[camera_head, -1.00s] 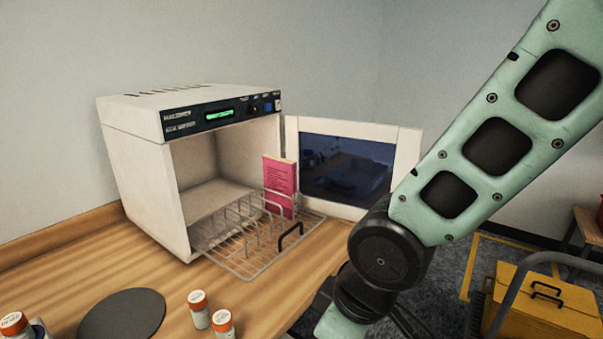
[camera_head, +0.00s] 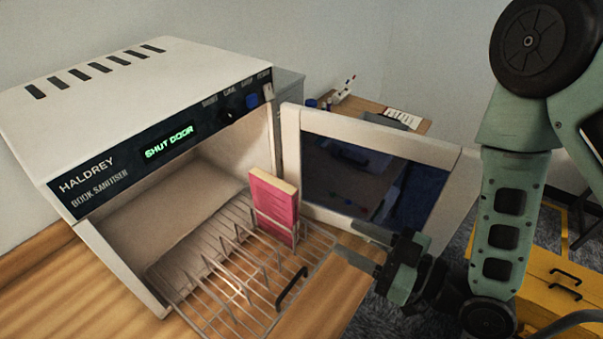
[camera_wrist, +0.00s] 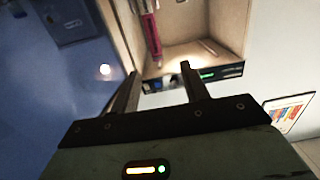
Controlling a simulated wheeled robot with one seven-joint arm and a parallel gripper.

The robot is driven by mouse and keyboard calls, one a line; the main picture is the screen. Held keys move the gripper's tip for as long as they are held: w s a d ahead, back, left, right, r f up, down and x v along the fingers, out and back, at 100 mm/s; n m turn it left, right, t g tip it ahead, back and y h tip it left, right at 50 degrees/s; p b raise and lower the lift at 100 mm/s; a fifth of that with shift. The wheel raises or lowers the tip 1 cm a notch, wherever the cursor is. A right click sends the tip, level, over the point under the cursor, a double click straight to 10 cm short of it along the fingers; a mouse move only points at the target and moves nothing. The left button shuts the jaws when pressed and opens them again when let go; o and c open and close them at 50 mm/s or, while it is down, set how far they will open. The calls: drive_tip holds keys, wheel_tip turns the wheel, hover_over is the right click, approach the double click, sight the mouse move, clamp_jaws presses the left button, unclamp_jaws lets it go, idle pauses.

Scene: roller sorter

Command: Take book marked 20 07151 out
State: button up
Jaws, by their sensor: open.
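A pink book (camera_head: 274,207) with cream page edges stands upright in the right end of a wire rack (camera_head: 215,280), which is pulled out of the book sanitiser (camera_head: 150,120). Its marking is too small to read. The sanitiser's door (camera_head: 375,175) is open to the right, and its display reads "SHUT DOOR". My gripper (camera_head: 362,262) is open and empty, in front of the door and to the right of the book, apart from it. In the wrist view my gripper's fingers (camera_wrist: 158,82) are spread, with the pink book (camera_wrist: 152,30) beyond them.
The rack has a black handle (camera_head: 291,288) at its front; its other slots are empty. A wooden worktop (camera_head: 80,295) lies under the sanitiser. A yellow cabinet (camera_head: 550,275) stands at the lower right. A desk (camera_head: 380,112) is behind the door.

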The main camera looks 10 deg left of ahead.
drive_tip(key=b, duration=1.3)
approach(283, 193)
drive_tip(key=f, duration=0.1)
drive_tip(key=w+f, duration=0.1)
drive_tip(key=shift+w+a+f, duration=0.15)
drive_tip(key=shift+f, duration=0.15)
drive_tip(key=shift+a+b, duration=0.1)
drive_tip(key=shift+b, duration=0.35)
drive_tip(key=p+x, duration=0.2)
drive_tip(key=x, duration=0.1)
drive_tip(key=shift+w+a+r, duration=0.1)
drive_tip(key=shift+a+r, duration=0.25)
drive_tip(key=shift+r, duration=0.05)
drive_tip(key=p+x, duration=0.2)
drive_tip(key=x, duration=0.3)
drive_tip(key=shift+w+a+r, duration=0.1)
drive_tip(key=shift+r, duration=0.05)
drive_tip(key=shift+w+a, duration=0.25)
drive_tip(key=shift+a, duration=0.3)
clamp_jaws()
